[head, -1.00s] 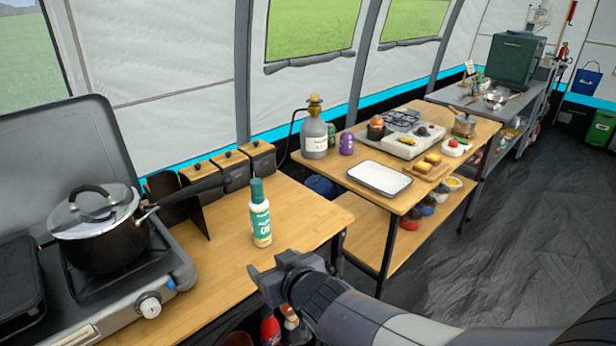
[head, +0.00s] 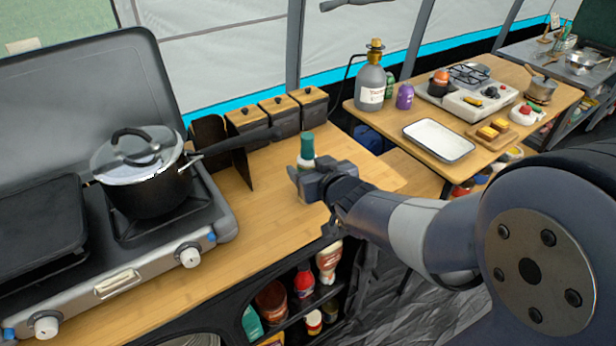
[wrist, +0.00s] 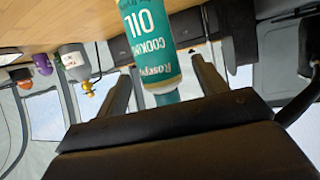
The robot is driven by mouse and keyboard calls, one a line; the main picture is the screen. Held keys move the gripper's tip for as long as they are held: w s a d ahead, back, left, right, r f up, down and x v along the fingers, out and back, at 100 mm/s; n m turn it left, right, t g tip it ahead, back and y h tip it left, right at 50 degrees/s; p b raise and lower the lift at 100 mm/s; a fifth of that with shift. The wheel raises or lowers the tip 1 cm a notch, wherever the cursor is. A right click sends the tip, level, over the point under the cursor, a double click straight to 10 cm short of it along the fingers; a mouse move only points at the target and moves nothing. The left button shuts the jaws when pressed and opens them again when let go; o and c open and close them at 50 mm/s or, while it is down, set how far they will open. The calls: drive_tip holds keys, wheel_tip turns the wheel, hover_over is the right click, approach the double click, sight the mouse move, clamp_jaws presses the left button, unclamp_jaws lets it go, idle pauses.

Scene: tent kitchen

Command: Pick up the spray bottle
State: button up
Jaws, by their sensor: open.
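The spray bottle (head: 307,147) stands on the near wooden counter. In the head view only its green cap and upper part show; my gripper hides the rest. In the wrist view the bottle (wrist: 150,45) appears upside down, with a teal and white cooking oil label. My gripper (head: 303,182) is open in front of the bottle. In the wrist view my gripper (wrist: 162,85) has one finger on each side of the bottle, with visible gaps; how deep the bottle sits between them is hard to tell.
A stove with a lidded pot (head: 150,185) stands to the left. Several wood-lidded canisters (head: 277,115) stand behind the bottle. A second table holds a gas cylinder (head: 371,85) and a white tray (head: 439,140). The counter in front of the bottle is bare.

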drive_tip(key=shift+x, duration=2.15)
drive_tip(key=shift+r, duration=0.1)
drive_tip(key=shift+c, duration=0.3)
drive_tip(key=c, duration=1.1)
drive_tip(key=shift+c, duration=0.3)
drive_tip(key=shift+r, duration=0.15)
